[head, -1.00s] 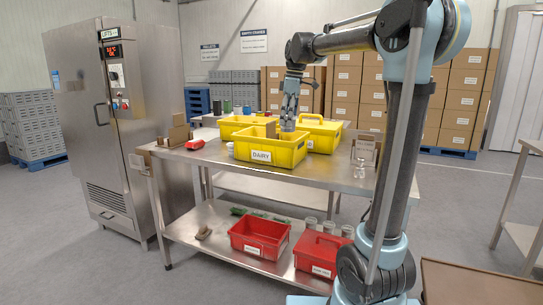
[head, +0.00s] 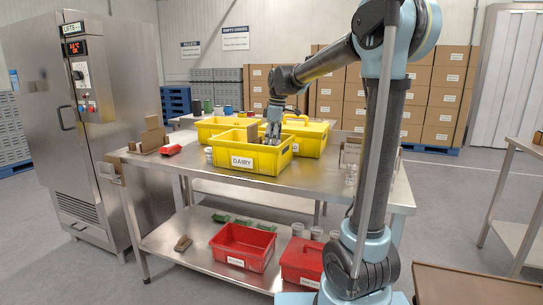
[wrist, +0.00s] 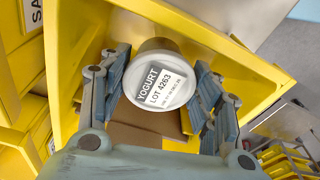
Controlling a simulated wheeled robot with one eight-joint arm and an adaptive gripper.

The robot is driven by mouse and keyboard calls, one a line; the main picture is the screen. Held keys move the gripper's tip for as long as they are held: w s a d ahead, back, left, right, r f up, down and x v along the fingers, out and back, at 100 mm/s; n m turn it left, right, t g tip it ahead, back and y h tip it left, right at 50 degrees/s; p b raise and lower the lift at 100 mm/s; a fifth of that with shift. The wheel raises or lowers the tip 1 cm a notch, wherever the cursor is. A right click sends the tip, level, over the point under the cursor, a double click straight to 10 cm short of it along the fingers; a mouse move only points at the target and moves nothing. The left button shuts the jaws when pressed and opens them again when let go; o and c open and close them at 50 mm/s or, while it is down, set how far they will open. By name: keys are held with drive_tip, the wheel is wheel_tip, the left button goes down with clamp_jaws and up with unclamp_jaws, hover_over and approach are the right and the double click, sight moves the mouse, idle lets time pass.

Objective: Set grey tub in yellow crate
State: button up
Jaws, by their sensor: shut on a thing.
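The grey tub (wrist: 162,78) has a pale lid with a label reading "YOGURT LOT 4263". In the wrist view it sits between the two fingers of my gripper (wrist: 163,92), which is shut on it. In the head view my gripper (head: 272,138) points down into the yellow crate labelled DAIRY (head: 241,162), and the crate's front wall hides part of the tub. The yellow crate's wall (wrist: 235,45) surrounds the tub in the wrist view. I cannot tell whether the tub touches the crate floor.
A brown cardboard piece (head: 252,132) stands in the crate and shows below the tub in the wrist view (wrist: 145,138). Other yellow crates (head: 310,140) stand close behind on the steel table (head: 330,180). Red crates (head: 243,247) are on the lower shelf.

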drive_tip(key=shift+f, duration=2.05)
drive_tip(key=shift+f, duration=0.15)
drive_tip(key=o, duration=1.5)
drive_tip(key=shift+o, duration=0.2)
drive_tip(key=r, duration=0.4)
drive_tip(key=d+r, duration=0.1)
drive_tip(key=r, duration=0.7)
drive_tip(key=shift+s+d+r, duration=0.1)
drive_tip(key=shift+s+d, duration=0.05)
